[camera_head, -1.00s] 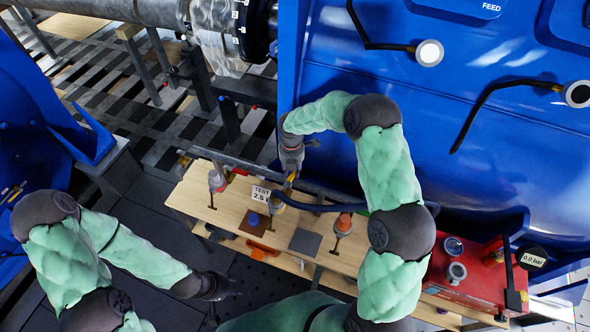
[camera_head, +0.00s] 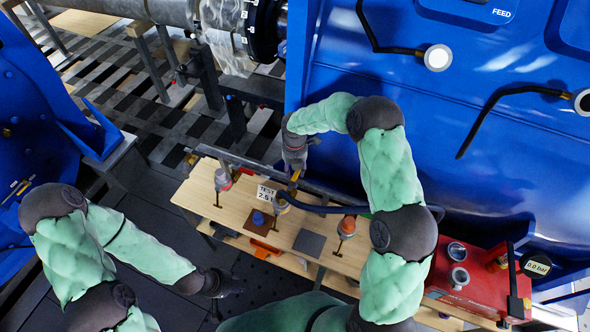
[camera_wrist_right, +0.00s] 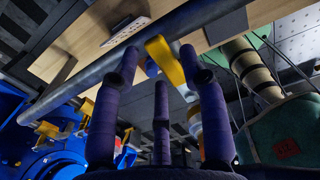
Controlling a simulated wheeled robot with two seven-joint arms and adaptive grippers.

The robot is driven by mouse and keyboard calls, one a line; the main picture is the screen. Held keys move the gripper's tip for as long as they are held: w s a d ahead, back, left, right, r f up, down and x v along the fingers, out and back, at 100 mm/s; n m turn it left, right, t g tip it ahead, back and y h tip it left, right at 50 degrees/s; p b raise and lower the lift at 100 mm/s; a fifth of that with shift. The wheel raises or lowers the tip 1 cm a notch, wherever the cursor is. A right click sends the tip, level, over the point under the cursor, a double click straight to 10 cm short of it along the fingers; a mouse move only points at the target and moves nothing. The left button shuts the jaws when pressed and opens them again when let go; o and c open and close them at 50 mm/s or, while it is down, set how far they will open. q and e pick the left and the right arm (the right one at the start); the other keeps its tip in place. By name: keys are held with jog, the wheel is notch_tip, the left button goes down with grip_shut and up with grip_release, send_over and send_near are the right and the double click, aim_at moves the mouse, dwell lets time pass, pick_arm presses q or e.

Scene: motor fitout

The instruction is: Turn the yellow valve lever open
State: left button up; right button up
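The yellow valve lever (camera_head: 293,183) shows as a small piece at the pipe behind the wooden bench, just below my right gripper (camera_head: 294,166). In the right wrist view it is a bent yellow plate (camera_wrist_right: 167,61) beside the grey pipe (camera_wrist_right: 70,97). My right gripper's fingers (camera_wrist_right: 159,65) are spread, with the lever between and just beyond the two outer fingertips. I cannot tell whether any finger touches it. The hand hides part of the valve in the head view. My left gripper (camera_head: 233,284) hangs low at the left, away from the bench; its finger opening is unclear.
The wooden bench (camera_head: 200,196) carries a TEST card (camera_head: 266,194), a dark square plate (camera_head: 309,243) and several fittings. A blue machine wall (camera_head: 440,150) rises close behind my right arm.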

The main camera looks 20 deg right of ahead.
aim_at(295, 173)
dwell(0.3)
notch_tip(295, 173, up, 12)
dwell(0.6)
jog(key=shift+f, duration=0.1)
dwell(0.3)
